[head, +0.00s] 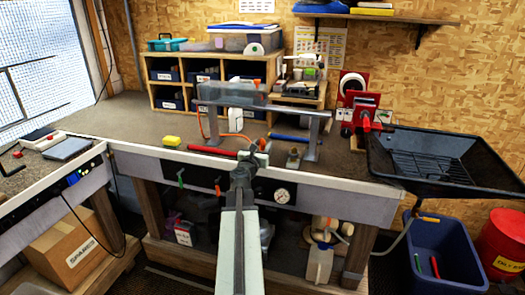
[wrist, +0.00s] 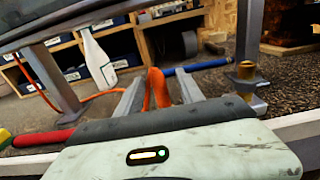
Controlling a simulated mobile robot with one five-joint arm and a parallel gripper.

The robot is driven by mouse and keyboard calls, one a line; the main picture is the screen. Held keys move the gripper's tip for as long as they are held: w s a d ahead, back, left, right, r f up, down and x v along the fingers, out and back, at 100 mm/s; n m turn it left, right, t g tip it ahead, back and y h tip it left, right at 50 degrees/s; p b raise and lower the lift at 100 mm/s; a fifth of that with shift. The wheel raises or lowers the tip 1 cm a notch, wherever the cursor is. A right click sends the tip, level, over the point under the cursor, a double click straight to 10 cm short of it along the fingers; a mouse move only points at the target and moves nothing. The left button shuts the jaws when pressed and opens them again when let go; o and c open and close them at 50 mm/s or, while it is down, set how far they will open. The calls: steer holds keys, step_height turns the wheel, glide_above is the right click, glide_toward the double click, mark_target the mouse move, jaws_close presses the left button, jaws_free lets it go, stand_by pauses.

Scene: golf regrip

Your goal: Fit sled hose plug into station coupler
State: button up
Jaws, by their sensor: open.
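My gripper (head: 254,152) is open above the front of the bench. In the wrist view its two grey fingers (wrist: 160,93) stand either side of a bent orange piece (wrist: 157,88), which looks like part of the hose; I cannot tell whether they touch it. An orange hose (wrist: 40,92) runs along the bench behind, and it also shows in the head view (head: 203,128). The plug is not clearly visible. A brass fitting on a grey block (wrist: 245,72), possibly the station coupler, stands right of my gripper, and it shows in the head view (head: 293,157).
A metal rail on posts (head: 312,138) spans the bench behind my gripper. A black tray (head: 425,130) stands right.

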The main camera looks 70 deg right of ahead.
steer(key=d, duration=0.5)
steer(key=shift+w+f, duration=0.1)
steer(key=shift+w, duration=0.2)
steer(key=shift+a, duration=0.1)
jaws_close()
